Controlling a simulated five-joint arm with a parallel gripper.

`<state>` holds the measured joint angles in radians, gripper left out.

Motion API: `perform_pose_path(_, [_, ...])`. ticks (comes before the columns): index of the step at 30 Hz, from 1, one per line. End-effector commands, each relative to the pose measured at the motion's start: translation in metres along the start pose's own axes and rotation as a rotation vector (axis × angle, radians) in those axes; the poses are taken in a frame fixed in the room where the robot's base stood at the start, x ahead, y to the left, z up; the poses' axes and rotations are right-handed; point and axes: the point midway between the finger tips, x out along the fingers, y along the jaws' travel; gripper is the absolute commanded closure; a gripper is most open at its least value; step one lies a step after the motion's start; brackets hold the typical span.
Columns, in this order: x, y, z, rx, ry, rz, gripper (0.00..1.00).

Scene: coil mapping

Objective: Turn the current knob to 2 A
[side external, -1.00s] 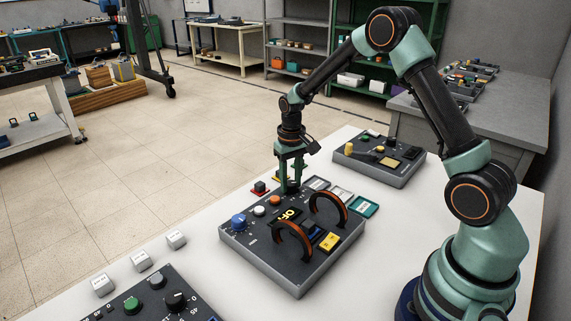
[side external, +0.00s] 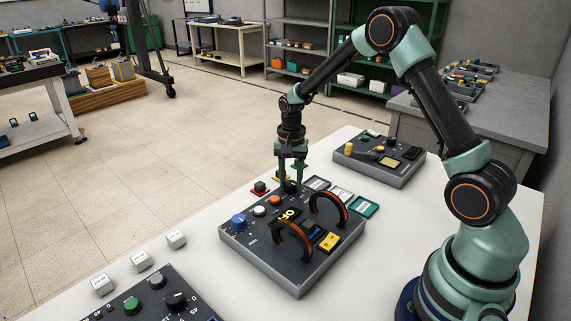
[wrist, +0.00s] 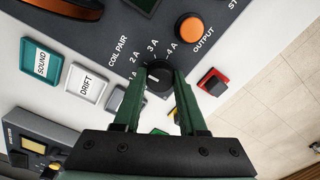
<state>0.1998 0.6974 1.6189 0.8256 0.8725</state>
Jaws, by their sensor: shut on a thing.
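The current knob (wrist: 158,77) is a small black dial on the grey coil panel (wrist: 100,25), with 1 A, 2 A, 3 A and 4 A printed around it in the wrist view. A pale mark shows on its top, but I cannot tell exactly which figure it points at. My gripper (wrist: 157,82) is shut on the knob, with one green finger on each side. In the side view my gripper (side external: 289,190) reaches down to the far edge of the panel (side external: 270,265), and its fingers mostly hide the knob.
Two orange-brown coil hoops (side external: 292,240) stand on the panel. An orange OUTPUT button (wrist: 190,28) lies near the knob. A red block (wrist: 213,81) and label tiles, SOUND (wrist: 41,63) and DRIFT (wrist: 87,83), lie beside the panel. Another control box (side external: 380,160) stands behind.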

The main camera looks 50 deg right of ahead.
Motion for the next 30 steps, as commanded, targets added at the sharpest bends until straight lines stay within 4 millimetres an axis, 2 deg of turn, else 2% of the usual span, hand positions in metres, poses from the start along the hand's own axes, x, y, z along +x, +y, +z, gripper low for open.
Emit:
perform_pose_path(20, [-0.0020,-0.0002,-0.0007,0.063,0.001,-0.001,1.00])
perform_pose_path(21, [-0.0020,-0.0002,-0.0007,0.063,0.001,-0.001,0.51])
perform_pose_path(23, [-0.0018,-0.0002,-0.0007,0.063,0.001,-0.001,0.29])
perform_pose_path(30, [-0.0008,-0.0001,-0.0003,0.062,0.000,0.000,0.29])
